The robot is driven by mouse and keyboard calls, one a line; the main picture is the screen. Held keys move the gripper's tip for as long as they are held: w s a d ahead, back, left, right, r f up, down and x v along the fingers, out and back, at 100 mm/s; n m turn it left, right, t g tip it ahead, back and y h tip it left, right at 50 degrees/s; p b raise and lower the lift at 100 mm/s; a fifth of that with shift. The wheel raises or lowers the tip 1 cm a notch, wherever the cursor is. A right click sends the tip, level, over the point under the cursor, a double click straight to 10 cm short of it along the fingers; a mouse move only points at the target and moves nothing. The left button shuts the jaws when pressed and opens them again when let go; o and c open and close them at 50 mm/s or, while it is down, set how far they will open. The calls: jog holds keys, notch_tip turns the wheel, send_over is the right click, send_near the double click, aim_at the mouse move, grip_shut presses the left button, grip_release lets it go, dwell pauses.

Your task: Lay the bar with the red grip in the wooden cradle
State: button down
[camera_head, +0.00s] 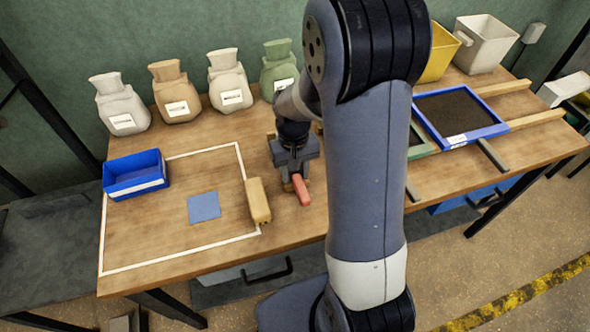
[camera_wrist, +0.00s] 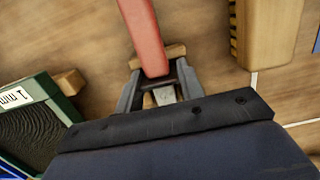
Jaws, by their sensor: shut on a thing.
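The bar's red grip (camera_head: 301,190) sticks out on the near side of my gripper (camera_head: 296,172), close above the table. In the wrist view the red grip (camera_wrist: 145,35) runs from the top edge down to my gripper (camera_wrist: 160,82). My gripper is shut on the bar, and a pale grey part shows between the fingers. A small wooden piece (camera_wrist: 174,51), perhaps part of the wooden cradle, lies across under the red grip by the fingertips. I cannot tell whether the bar touches it. The rest of the bar is hidden by my gripper.
A wooden brush (camera_head: 258,201) lies left of my gripper, on the white outline. A blue bin (camera_head: 136,175) and blue square (camera_head: 204,207) are further left. Several sacks (camera_head: 228,82) stand behind. A green-framed tray (camera_wrist: 52,110) and blue-framed sieve (camera_head: 458,140) are right of my arm.

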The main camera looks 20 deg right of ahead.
jog(key=c, duration=0.8)
grip_release()
jog(key=shift+c, duration=0.2)
notch_tip(320, 180, up, 11)
jog(key=shift+w, duration=0.45)
jog(key=shift+f, duration=0.15)
jog(key=f, duration=0.7)
jog(key=s+f, duration=0.1)
jog(key=f, duration=0.2)
jog(key=shift+f, duration=0.35)
jog(key=shift+r, duration=0.2)
